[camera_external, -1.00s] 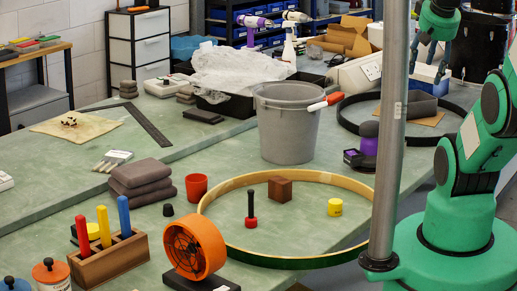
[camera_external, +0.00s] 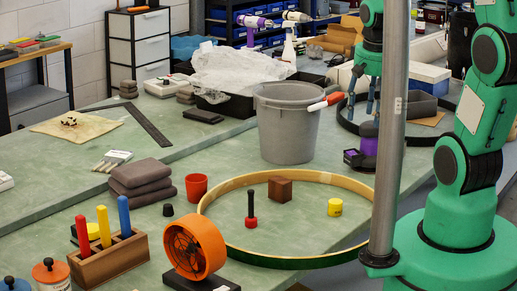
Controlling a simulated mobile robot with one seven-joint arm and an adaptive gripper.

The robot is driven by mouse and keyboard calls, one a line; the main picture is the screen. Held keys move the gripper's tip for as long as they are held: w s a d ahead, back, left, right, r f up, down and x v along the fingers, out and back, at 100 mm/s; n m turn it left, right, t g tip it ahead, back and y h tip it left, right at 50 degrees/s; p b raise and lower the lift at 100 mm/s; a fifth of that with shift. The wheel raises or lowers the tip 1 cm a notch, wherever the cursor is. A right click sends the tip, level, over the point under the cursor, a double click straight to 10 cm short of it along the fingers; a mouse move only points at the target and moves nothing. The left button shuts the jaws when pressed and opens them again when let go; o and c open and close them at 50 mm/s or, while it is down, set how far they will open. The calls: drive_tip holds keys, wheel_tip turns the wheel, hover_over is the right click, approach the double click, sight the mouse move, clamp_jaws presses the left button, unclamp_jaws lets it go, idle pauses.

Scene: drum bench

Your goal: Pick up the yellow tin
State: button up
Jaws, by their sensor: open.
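A small yellow tin (camera_external: 335,207) stands upright on the green bench, inside the right part of a wooden drum hoop (camera_external: 232,184). Another small yellow piece (camera_external: 92,231) sits at the front left, behind the wooden block with coloured pegs; I cannot tell if it is a tin. My gripper (camera_external: 363,105) points down at the back right, partly behind the grey pole. Its fingers are apart and empty, well behind and above the tin.
A grey pole (camera_external: 391,130) stands in front of my arm. A grey bucket (camera_external: 287,125) is behind the hoop. Inside the hoop are a brown wooden block (camera_external: 280,189) and a red-based black peg (camera_external: 251,212). An orange fan-like ring (camera_external: 195,246) stands in front of the hoop.

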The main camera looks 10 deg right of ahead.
drive_tip(key=g, duration=0.2)
hover_over(336, 201)
wheel_tip(336, 201, down, 13)
drive_tip(key=shift+f, duration=0.1)
drive_tip(key=shift+f+b, duration=0.55)
drive_tip(key=shift+f, duration=3.6)
drive_tip(key=shift+f, duration=0.1)
drive_tip(key=shift+s+a+f+b, duration=0.1)
drive_tip(key=shift+f+b, duration=0.55)
drive_tip(key=shift+f, duration=1.9)
drive_tip(key=c, duration=1.3)
